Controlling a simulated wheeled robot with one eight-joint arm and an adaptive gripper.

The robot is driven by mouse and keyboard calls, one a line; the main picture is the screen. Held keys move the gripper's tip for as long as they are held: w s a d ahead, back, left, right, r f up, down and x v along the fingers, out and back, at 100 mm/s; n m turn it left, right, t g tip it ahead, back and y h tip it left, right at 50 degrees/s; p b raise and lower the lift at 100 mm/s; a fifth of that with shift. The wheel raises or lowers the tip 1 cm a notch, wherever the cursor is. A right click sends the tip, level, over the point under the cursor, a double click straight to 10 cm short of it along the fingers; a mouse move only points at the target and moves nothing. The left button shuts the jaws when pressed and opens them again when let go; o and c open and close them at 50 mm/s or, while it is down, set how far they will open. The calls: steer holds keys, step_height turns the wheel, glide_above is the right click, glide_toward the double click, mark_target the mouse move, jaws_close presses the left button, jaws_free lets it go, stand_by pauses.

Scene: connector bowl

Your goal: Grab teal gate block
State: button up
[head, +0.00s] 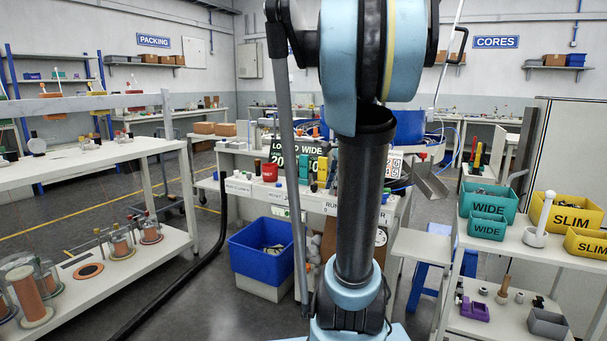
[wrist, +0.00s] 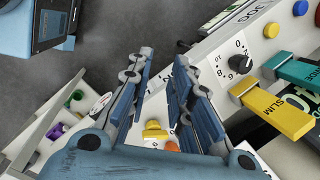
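The teal gate block (wrist: 298,73) is at the right edge of the wrist view, on the white machine panel, partly cut off by the frame. A yellow gate block marked SLIM (wrist: 275,112) sits just below it in that view. My gripper (wrist: 165,60) is open, its two blue-grey fingers apart with nothing held between them. It is to the left of the teal block and clear of it. In the head view my arm hides part of the machine, and I cannot pick out the gripper there.
A black dial (wrist: 240,64) stands on the panel left of the gate blocks. Teal WIDE bins (head: 488,203) and yellow SLIM bins (head: 567,214) stand on the right-hand shelf. A blue bin (head: 262,250) sits low before the machine. Open floor lies left of it.

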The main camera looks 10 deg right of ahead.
mark_target(304, 159)
steer(key=w+d+r+m+y, duration=0.1)
steer(key=w+d+r+m, duration=0.3)
steer(key=w+d+m, duration=0.55)
steer(key=shift+n+t, duration=0.3)
steer(key=shift+n, duration=0.15)
steer(key=w+a, duration=0.7)
steer(key=a, duration=0.1)
steer(key=w+a, duration=0.4)
steer(key=shift+w+a+r, duration=0.1)
steer(key=shift+w+a, duration=0.2)
steer(key=shift+a, duration=0.1)
steer(key=w+a, duration=0.2)
steer(key=a, duration=0.1)
steer(key=shift+w+a+f, duration=0.15)
steer(key=shift+f, duration=0.45)
jaws_close()
